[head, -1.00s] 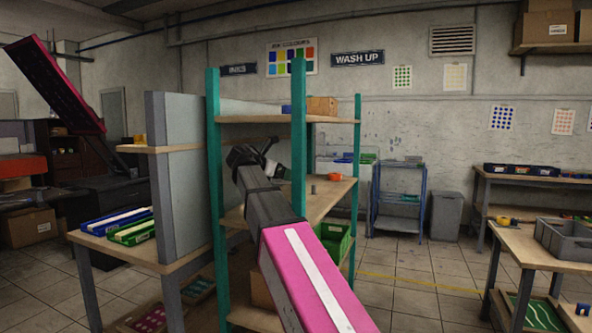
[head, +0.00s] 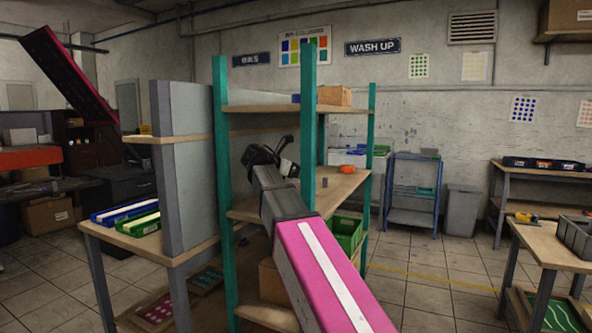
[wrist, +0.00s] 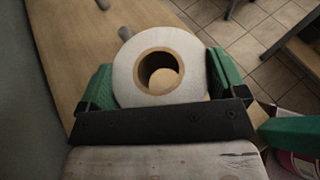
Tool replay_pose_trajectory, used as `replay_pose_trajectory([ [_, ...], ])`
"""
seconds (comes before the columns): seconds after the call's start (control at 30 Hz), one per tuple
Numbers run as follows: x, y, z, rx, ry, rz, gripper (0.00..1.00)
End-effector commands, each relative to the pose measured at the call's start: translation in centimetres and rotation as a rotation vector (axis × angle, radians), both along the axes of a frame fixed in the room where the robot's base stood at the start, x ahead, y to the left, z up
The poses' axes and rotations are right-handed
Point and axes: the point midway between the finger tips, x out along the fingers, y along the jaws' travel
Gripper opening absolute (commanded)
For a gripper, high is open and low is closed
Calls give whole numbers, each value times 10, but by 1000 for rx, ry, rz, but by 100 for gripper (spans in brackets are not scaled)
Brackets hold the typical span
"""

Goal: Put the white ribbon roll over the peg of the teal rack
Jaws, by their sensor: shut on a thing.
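The white ribbon roll (wrist: 124,75) is held between the green fingers of my gripper (wrist: 160,86) in the wrist view. Its brown core faces the camera, and a pale tan round patch shows through the hole. I cannot tell whether that patch is a peg end or the wood below. The teal rack (head: 222,190) has teal posts and wooden shelves in the head view. My gripper (head: 280,158) is over its middle shelf, behind the front post, and the roll is hard to make out there.
A small grey cylinder (head: 323,182) and an orange item (head: 347,165) are on the middle shelf. A grey panel (head: 185,165) stands close to the left. A green bin (head: 345,235) sits lower in the rack. Tiled floor is open to the right.

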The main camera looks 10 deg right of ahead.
Motion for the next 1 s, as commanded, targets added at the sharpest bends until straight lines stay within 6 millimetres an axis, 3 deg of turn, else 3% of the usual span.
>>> replay_pose_trajectory([
  [1.0, 0, 0, -52, 0, 0, 0, 61],
])
